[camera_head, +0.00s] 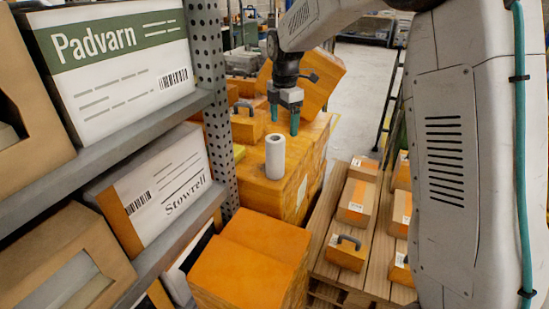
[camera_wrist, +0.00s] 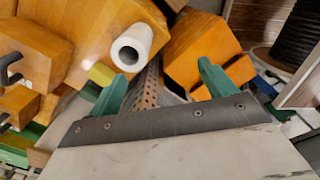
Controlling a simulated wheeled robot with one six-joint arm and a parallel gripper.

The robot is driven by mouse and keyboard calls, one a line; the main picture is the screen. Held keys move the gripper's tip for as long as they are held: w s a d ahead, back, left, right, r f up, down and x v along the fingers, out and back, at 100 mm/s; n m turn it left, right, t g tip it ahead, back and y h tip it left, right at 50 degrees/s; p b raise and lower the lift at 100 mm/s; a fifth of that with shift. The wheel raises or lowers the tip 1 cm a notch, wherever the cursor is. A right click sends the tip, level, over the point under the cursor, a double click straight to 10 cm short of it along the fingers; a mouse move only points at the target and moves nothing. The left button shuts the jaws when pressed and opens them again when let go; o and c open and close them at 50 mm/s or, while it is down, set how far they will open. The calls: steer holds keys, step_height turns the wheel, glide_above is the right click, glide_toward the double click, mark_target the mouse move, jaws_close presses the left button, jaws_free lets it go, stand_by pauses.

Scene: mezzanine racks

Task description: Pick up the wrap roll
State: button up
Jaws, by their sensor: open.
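The wrap roll (camera_head: 275,157) is a white cylinder standing upright on a large orange-brown box (camera_head: 290,185) in the head view. The roll is apart from the fingers, as far as I can tell.
A shelf rack with a perforated post (camera_head: 217,100) stands left of the roll, holding a Padvarn carton (camera_head: 115,50) and a Stowrell carton (camera_head: 155,190). An orange box (camera_head: 250,265) is in front. A pallet (camera_head: 335,265) with several small boxes lies right. Clear floor (camera_head: 358,75) shows behind.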

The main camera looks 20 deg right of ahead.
mark_target(275, 147)
steer(key=w+f+n, duration=0.1)
steer(key=w+f, duration=0.1)
steer(key=f, duration=0.2)
steer(key=w+f+n, duration=0.1)
steer(key=f, duration=0.3)
steer(key=w+f+n, duration=0.1)
steer(key=w+f, duration=0.1)
steer(key=f, duration=0.3)
steer(key=shift+w+a, duration=0.3)
steer(key=shift+a, duration=0.1)
steer(key=shift+r, duration=0.1)
steer(key=c, duration=1.3)
